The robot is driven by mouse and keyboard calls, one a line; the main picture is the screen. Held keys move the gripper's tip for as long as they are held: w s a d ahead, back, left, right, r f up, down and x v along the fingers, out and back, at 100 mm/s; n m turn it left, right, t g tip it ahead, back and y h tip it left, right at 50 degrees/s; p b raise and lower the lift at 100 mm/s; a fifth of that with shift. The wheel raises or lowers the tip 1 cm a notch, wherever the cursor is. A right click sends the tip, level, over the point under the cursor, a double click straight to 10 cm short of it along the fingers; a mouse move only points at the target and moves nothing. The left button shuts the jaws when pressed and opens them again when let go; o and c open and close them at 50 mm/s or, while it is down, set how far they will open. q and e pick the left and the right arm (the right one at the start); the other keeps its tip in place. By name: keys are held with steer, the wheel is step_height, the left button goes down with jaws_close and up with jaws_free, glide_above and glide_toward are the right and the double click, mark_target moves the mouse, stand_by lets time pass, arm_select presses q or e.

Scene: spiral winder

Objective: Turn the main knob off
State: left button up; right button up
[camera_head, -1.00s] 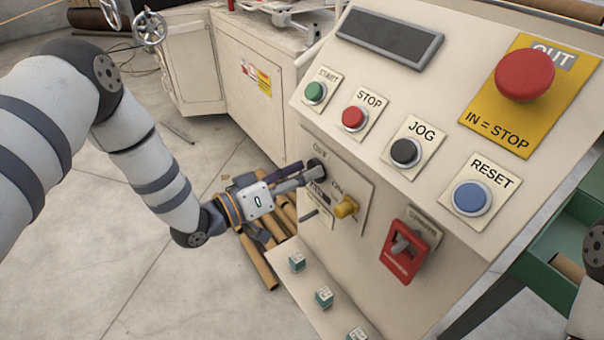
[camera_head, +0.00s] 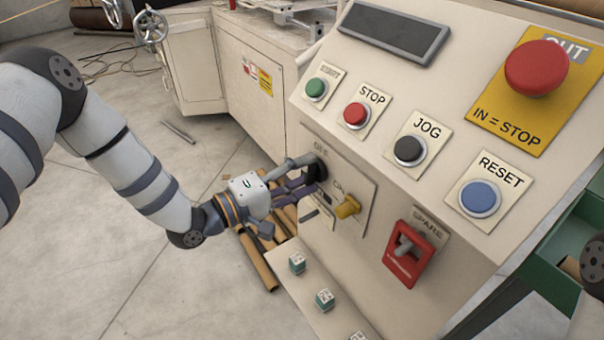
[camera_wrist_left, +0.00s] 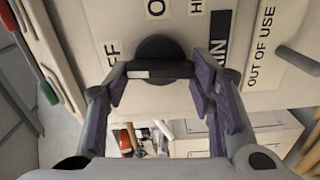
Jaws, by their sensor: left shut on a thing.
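The main knob (camera_head: 316,167) is a black rotary knob with a bar grip, on the cream control panel (camera_head: 335,225) below the green button. My left gripper (camera_head: 305,176) has its fingers around it, with the wrist lower left of the panel. In the left wrist view, the black knob (camera_wrist_left: 157,48) has its bar lying crosswise between the purple-padded fingers (camera_wrist_left: 160,78). A pale mark shows at the bar's left end, on the side of a partly hidden label ending in "FF". My right gripper is out of view.
A red spare switch (camera_head: 404,255) is farther right. Push buttons and a large red stop button (camera_head: 537,67) are above. Cardboard tubes (camera_head: 258,260) lie below my left gripper.

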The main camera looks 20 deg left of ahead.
arm_select(q)
steer(key=shift+n, duration=0.6)
steer(key=o, duration=1.2)
steer(key=shift+c, duration=0.2)
steer(key=v, duration=1.2)
